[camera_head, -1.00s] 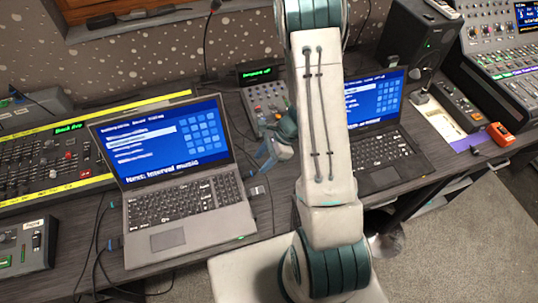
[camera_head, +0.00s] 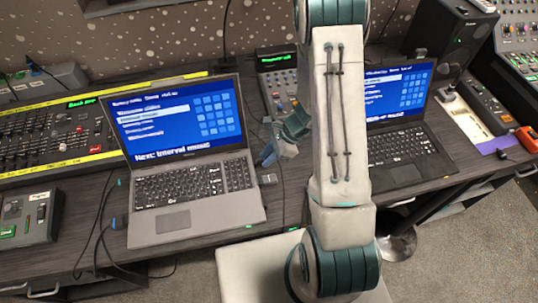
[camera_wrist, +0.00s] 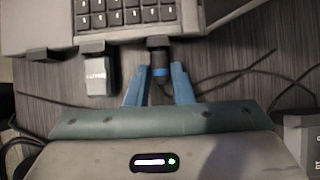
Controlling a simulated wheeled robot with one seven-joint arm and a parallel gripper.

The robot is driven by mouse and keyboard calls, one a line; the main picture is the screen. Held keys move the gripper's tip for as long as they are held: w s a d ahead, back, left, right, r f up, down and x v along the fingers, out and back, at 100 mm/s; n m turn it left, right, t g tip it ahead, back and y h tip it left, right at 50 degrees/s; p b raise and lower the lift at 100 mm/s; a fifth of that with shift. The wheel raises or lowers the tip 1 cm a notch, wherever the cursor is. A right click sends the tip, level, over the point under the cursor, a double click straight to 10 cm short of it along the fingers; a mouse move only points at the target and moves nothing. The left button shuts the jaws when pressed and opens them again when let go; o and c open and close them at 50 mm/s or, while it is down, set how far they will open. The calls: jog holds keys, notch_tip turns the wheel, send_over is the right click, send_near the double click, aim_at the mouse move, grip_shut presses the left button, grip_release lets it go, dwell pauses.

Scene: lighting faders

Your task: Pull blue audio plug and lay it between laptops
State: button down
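The blue-banded audio plug (camera_wrist: 159,73) sits in the side of the left laptop (camera_head: 200,205), its black cable trailing back over the desk. In the wrist view my gripper (camera_wrist: 159,72) has one blue finger on each side of the plug, with slight gaps seeming to show; it looks open and not clamped. In the head view my gripper (camera_head: 267,156) is low beside the left laptop's right edge and hides the plug. The right laptop (camera_head: 400,172) stands on the desk, partly behind my arm. Bare desk (camera_head: 295,190) lies between the laptops.
A grey USB stick (camera_wrist: 97,75) sticks out of the left laptop beside the plug, close to my left finger. Loose cables (camera_wrist: 250,75) cross the desk. A small mixer (camera_head: 275,85) stands behind the gap, and a fader desk (camera_head: 50,140) stands at the left.

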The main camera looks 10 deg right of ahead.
jog(key=shift+d, duration=0.25)
jog(key=shift+d, duration=2.1)
